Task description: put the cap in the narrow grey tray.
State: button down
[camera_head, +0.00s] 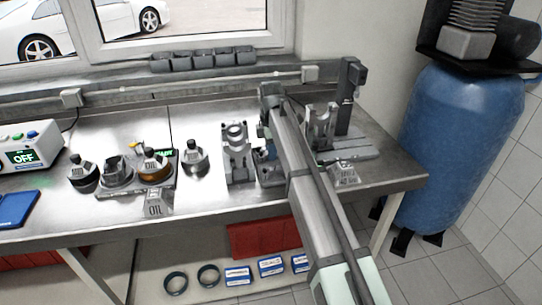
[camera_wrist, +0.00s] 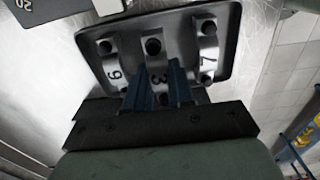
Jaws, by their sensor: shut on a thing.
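In the wrist view my gripper (camera_wrist: 158,85) is shut on a grey metal cap (camera_wrist: 157,68) marked 3, which shows between the two blue fingers. It is over a dark grey tray (camera_wrist: 229,28) with a raised rim. A cap marked 6 or 9 (camera_wrist: 109,66) lies to its left and a cap marked 7 (camera_wrist: 207,54) to its right. I cannot tell whether the held cap touches the tray floor. In the head view my gripper (camera_head: 266,146) is low over the bench, right of a grey metal block (camera_head: 237,160); my arm hides most of the tray and the cap.
A grey stand (camera_head: 320,125) rises close on the right of my arm. Several oil bottles (camera_head: 195,157) stand to the left, some on a dark tray. A grey sign block (camera_head: 342,174) sits near the front right. Bare bench (camera_head: 205,195) lies front left of my gripper.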

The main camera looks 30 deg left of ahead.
jog(key=shift+f, duration=1.1)
jog(key=shift+f, duration=0.1)
jog(key=c, duration=1)
grip_release()
notch_tip(320, 180, up, 12)
jog(key=shift+r, duration=0.1)
